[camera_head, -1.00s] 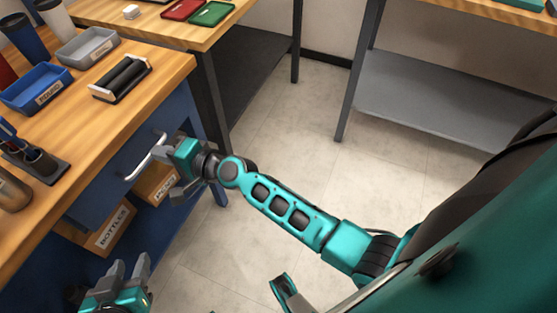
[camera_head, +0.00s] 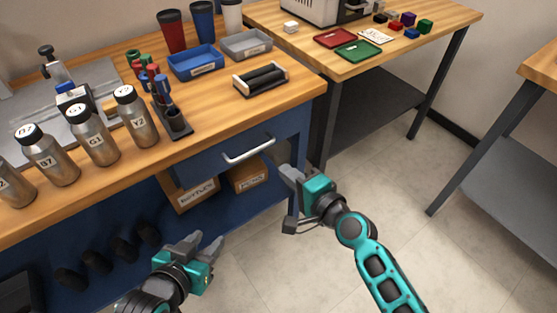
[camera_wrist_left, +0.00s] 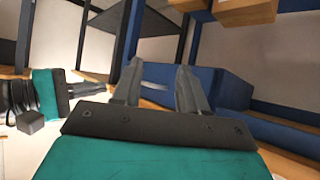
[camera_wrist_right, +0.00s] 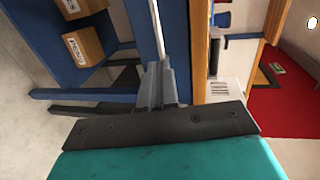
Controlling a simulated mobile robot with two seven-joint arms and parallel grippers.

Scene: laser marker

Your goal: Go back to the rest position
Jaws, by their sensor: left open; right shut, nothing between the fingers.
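In the head view, my left gripper (camera_head: 207,242) is at the lower middle, in front of the bench's lower shelf. It is open and empty, and its two spread fingers show in the left wrist view (camera_wrist_left: 158,82). My right gripper (camera_head: 287,174) is right of the drawer handle (camera_head: 249,150), apart from it, beside the bench's right leg. Its fingers are shut together with nothing between them, as the right wrist view shows (camera_wrist_right: 162,86). The blue drawer (camera_head: 215,165) sits under the wooden bench top; whether it is fully closed I cannot tell.
The workbench (camera_head: 222,125) carries several steel bottles, a blue bin (camera_head: 195,64), a grey bin (camera_head: 245,45) and a black roller holder (camera_head: 260,80). Boxes stand on the shelf below. A second table (camera_head: 350,62) stands behind. Floor is clear between the benches.

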